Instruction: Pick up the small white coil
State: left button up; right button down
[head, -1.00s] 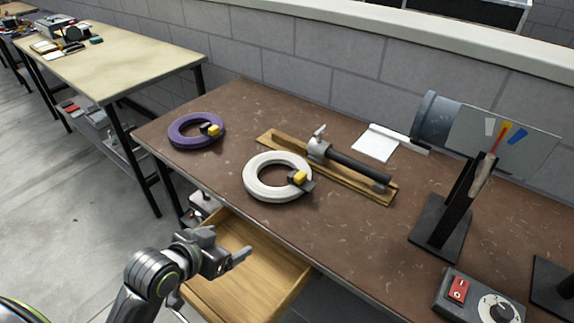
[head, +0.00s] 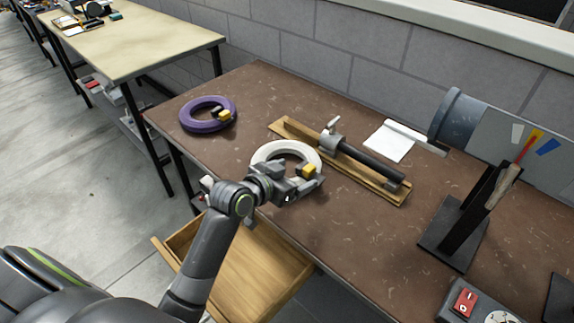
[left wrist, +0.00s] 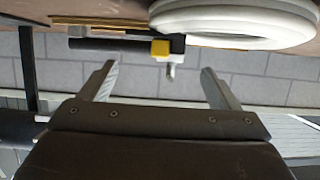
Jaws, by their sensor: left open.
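The white coil (head: 272,149) lies flat on the brown workbench, with a black and yellow clip (head: 309,171) on its right side. My left gripper (head: 306,188) is at the coil's near side and hides its front part. In the left wrist view my gripper (left wrist: 158,67) is open with nothing between its fingers. There the white coil (left wrist: 235,22) is at the upper right, beyond the fingertips, with the yellow clip (left wrist: 160,48) opposite the gap. I cannot tell whether the gripper touches the coil. My right gripper is out of view.
A purple coil (head: 203,116) lies to the left. Behind the white coil is a wooden board (head: 290,131) with a dark rod and clamp. A drawer (head: 245,270) stands open below the bench (head: 345,235). A black stand (head: 449,240) and a red-switch box (head: 467,302) are at right.

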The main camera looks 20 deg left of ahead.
aim_at(306, 171)
pick_arm(q)
jog(key=shift+x, duration=2.85)
jog(key=shift+s+f, duration=0.15)
jog(key=shift+f, duration=0.05)
jog(key=c, duration=1.8)
jog(key=shift+r, duration=0.1)
grip_shut()
